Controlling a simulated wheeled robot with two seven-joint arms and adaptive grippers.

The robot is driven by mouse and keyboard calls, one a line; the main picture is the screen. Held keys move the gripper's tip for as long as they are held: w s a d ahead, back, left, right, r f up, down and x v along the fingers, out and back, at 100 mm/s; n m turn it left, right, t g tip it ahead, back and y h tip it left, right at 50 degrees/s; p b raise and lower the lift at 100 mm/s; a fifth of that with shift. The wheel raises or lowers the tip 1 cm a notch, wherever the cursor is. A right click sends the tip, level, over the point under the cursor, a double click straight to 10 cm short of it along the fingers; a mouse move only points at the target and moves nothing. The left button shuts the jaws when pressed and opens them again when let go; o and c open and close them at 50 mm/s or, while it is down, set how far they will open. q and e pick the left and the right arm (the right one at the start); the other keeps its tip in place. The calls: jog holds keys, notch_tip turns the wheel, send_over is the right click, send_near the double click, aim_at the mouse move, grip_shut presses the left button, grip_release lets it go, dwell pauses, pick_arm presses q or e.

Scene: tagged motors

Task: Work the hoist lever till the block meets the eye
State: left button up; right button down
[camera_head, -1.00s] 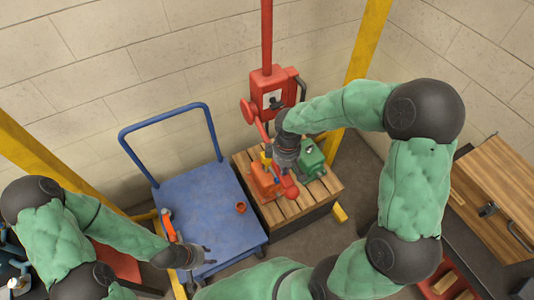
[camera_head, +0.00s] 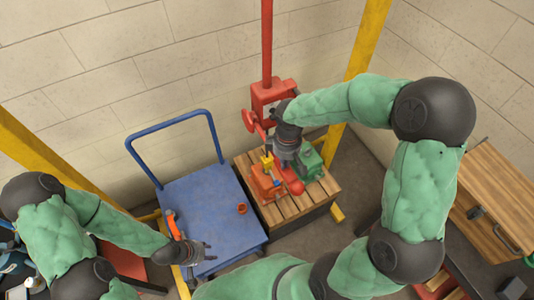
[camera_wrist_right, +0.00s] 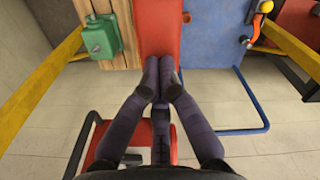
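The red hoist (camera_head: 270,97) hangs below a red post by the wall; it also shows in the wrist view (camera_wrist_right: 85,153). Its red lever (camera_head: 297,188) reaches out over the wooden pallet. My right gripper (camera_wrist_right: 159,72) has its fingertips together on the lever (camera_wrist_right: 157,28); in the head view this gripper (camera_head: 285,158) hides the middle of the lever. A small yellow piece (camera_head: 267,161), likely the block, sits just above the orange motor (camera_head: 264,185). Whether it touches the motor's eye is too small to tell. My left gripper (camera_head: 206,253) is empty over the blue cart, fingers apart.
The pallet (camera_head: 282,214) also bears a green motor (camera_head: 309,161). The blue cart (camera_head: 208,210) beside it carries a small orange cup (camera_head: 241,208) and an orange-handled item (camera_head: 171,224). Yellow posts (camera_head: 362,60) stand around. A wooden-topped bench (camera_head: 490,200) is at right.

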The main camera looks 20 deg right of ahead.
notch_tip(320, 180, up, 8)
jog(key=p, duration=0.6)
jog(key=shift+r, duration=0.25)
jog(key=shift+f+b, duration=0.95)
jog(key=shift+f, duration=0.25)
jog(key=shift+s+f+b, duration=0.2)
jog(key=shift+f+b, duration=0.5)
jog(key=shift+f, duration=0.2)
jog(key=shift+s+f+b, duration=0.2)
jog(key=shift+f+b, duration=0.55)
jog(key=shift+f, duration=0.15)
jog(key=shift+s+f+b, duration=0.2)
jog(key=shift+f+b, duration=0.5)
jog(key=shift+f, duration=0.2)
jog(key=shift+f, duration=0.15)
